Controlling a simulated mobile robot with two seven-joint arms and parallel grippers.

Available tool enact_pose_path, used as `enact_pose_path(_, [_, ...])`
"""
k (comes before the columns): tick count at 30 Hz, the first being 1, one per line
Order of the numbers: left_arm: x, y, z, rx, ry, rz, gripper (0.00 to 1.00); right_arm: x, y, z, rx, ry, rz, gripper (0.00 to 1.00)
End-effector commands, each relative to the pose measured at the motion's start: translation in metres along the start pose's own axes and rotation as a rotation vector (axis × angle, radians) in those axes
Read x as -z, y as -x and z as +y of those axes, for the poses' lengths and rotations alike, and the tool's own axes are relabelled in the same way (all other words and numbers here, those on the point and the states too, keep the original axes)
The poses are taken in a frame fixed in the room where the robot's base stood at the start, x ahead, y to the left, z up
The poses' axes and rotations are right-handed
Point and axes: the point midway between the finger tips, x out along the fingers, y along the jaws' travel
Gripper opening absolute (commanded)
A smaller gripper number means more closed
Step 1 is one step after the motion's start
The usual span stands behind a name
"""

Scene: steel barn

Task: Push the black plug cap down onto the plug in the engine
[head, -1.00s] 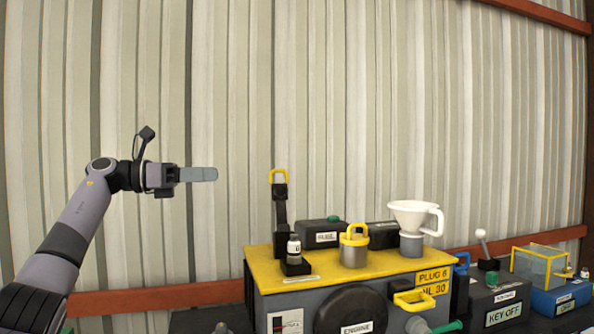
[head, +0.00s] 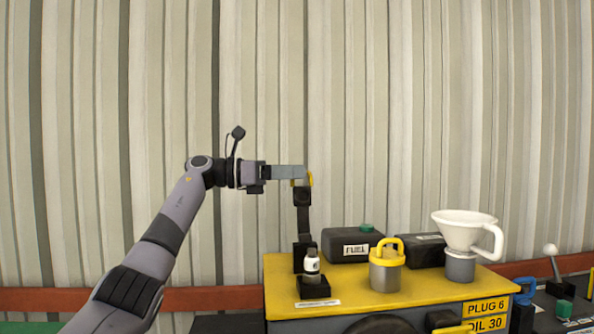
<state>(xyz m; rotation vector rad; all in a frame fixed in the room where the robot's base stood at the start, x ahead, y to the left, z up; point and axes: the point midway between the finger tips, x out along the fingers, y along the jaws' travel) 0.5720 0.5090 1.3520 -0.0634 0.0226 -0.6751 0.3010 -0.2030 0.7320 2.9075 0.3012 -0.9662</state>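The engine (head: 352,277) has a yellow top. The plug (head: 312,265), small and white with a dark mark, stands upright in a black base at the left of this top. Just behind it an upright black arm (head: 304,222), apparently the plug cap's lever, rises to a black block and a yellow loop handle (head: 309,180). My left gripper (head: 304,172) is level with the loop, and its grey fingers overlap it in the picture. I cannot tell whether they touch it or how far apart they are, seen side-on. My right gripper is out of view.
On the engine top stand a black fuel box (head: 350,249), a metal can with a yellow handle (head: 386,270) and a white funnel (head: 463,231). A lever with a pale knob (head: 551,250) is at far right. The space above the engine is clear up to the corrugated wall (head: 400,100).

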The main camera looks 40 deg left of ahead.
Motion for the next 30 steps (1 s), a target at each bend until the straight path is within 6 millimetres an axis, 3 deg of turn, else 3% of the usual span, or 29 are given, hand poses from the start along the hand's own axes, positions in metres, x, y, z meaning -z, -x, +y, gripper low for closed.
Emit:
enact_pose_path(11, [0.0000, -0.0110, 0.0001, -0.001, -0.001, 0.000, 0.36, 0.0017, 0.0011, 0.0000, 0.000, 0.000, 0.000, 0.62])
enact_pose_path(12, [0.0000, -0.0109, 0.0001, -0.001, -0.001, 0.000, 0.33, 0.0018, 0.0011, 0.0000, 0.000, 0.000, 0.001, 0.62])
enact_pose_path(15, [0.0000, -0.0108, 0.0001, -0.001, -0.001, 0.000, 0.00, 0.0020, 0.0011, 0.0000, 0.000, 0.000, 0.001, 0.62])
enact_pose_path(30, [-0.0019, -0.0103, -0.0091, -0.002, -0.072, -0.001, 0.00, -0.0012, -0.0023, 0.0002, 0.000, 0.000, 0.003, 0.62])
